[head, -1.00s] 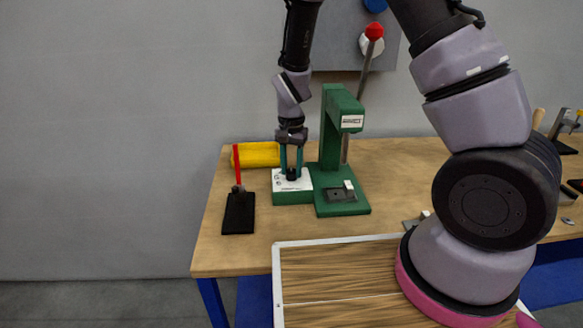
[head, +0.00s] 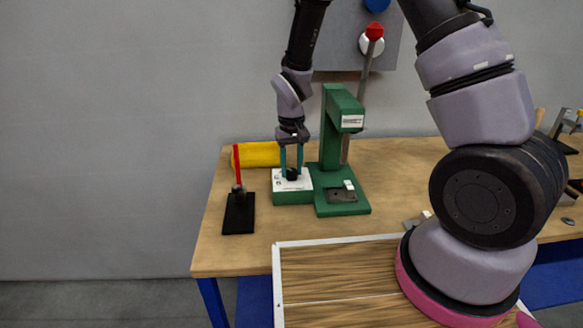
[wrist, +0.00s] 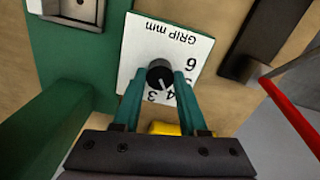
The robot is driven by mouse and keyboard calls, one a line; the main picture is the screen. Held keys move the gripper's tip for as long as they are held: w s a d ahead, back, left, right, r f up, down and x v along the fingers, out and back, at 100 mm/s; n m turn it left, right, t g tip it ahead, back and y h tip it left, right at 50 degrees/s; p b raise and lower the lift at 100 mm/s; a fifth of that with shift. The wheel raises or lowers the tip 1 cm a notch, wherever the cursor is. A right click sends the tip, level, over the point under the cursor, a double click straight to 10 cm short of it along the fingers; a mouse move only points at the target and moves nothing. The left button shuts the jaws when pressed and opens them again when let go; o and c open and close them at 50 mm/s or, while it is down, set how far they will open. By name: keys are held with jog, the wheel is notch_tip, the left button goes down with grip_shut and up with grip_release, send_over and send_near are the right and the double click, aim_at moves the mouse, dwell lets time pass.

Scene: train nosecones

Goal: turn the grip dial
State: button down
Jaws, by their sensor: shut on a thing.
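The grip dial is a small black knob (wrist: 159,73) on a white plate (wrist: 150,40) marked "GRIP mm". In the wrist view the plate shows the numbers 3, 4 and 6, with another partly hidden. The knob's pale pointer line faces the 3 and 4 side. The plate tops a low green block (head: 292,198) beside the green press (head: 333,150). My gripper (wrist: 160,80) points down, its two teal fingers shut on the knob from opposite sides. In the head view my gripper (head: 292,174) stands over the block. The fingers cover part of the scale.
A black stand with an upright red lever (head: 238,170) is left of the block. A yellow roll (head: 256,154) lies behind. The press has a red-topped lever (head: 373,33). A white-edged wooden tray (head: 330,275) is in front.

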aim_at(292, 171)
dwell(0.4)
jog(key=shift+c, duration=2.2)
grip_release()
jog(key=shift+r, duration=0.1)
notch_tip(292, 171, up, 11)
jog(key=shift+s+f, duration=0.1)
jog(key=shift+f, duration=0.1)
